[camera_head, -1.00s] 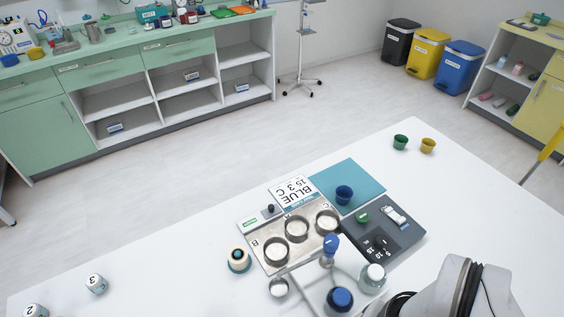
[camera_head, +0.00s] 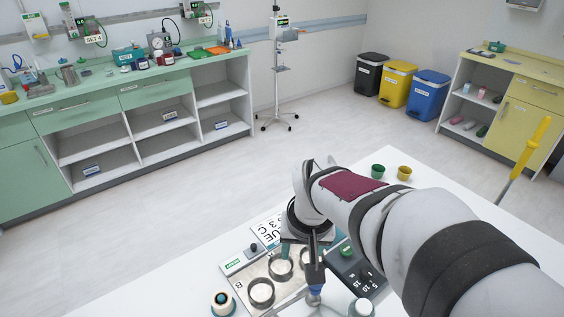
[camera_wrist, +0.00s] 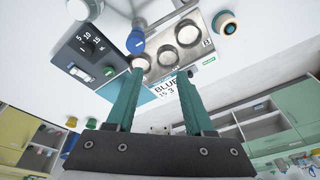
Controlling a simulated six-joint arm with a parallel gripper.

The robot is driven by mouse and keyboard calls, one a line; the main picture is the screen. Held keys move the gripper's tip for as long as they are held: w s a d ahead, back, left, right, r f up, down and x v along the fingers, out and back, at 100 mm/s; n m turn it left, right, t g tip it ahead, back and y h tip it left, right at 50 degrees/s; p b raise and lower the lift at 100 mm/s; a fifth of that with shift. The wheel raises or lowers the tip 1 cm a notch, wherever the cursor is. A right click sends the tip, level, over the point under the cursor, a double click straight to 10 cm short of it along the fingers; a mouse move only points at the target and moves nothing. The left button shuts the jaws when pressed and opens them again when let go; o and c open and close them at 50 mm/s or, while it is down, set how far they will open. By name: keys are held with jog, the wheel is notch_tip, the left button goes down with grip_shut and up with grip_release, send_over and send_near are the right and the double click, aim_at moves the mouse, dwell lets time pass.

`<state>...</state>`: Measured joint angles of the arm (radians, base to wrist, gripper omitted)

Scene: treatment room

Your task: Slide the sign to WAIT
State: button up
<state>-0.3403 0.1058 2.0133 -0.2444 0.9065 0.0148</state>
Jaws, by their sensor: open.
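A small white sign strip with a green patch (camera_head: 236,265) lies along the left edge of the metal tray in the head view. A dark round knob (camera_head: 253,248) stands at its far end. The lettering is too small to read, so I cannot tell its setting. The green patch also shows in the wrist view (camera_wrist: 209,61). My gripper (camera_head: 299,260) points down over the tray's right part, to the right of the sign and apart from it. In the wrist view my gripper (camera_wrist: 159,76) has its two teal fingers spread with nothing held between them.
The tray holds metal rings (camera_head: 261,292). A white BLUE card (camera_wrist: 168,88) lies beside it. A blue-topped item (camera_head: 314,298) stands close by my gripper. A dark panel (camera_wrist: 88,48) lies beside the tray. Green (camera_head: 378,171) and yellow (camera_head: 404,173) cups stand farther back.

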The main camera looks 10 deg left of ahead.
aim_at(253, 246)
jog(key=w+a+f+n+t+y, duration=0.1)
jog(key=w+a+f+n, duration=0.35)
jog(key=w+a, duration=0.5)
jog(key=shift+m+t, duration=0.3)
jog(key=shift+m, duration=0.15)
jog(key=x, duration=0.5)
jog(key=s+a+x, duration=0.1)
jog(key=x, duration=0.9)
jog(key=shift+s+a+f, duration=0.15)
jog(key=shift+a+f, duration=0.05)
jog(key=shift+f, duration=0.05)
grip_shut()
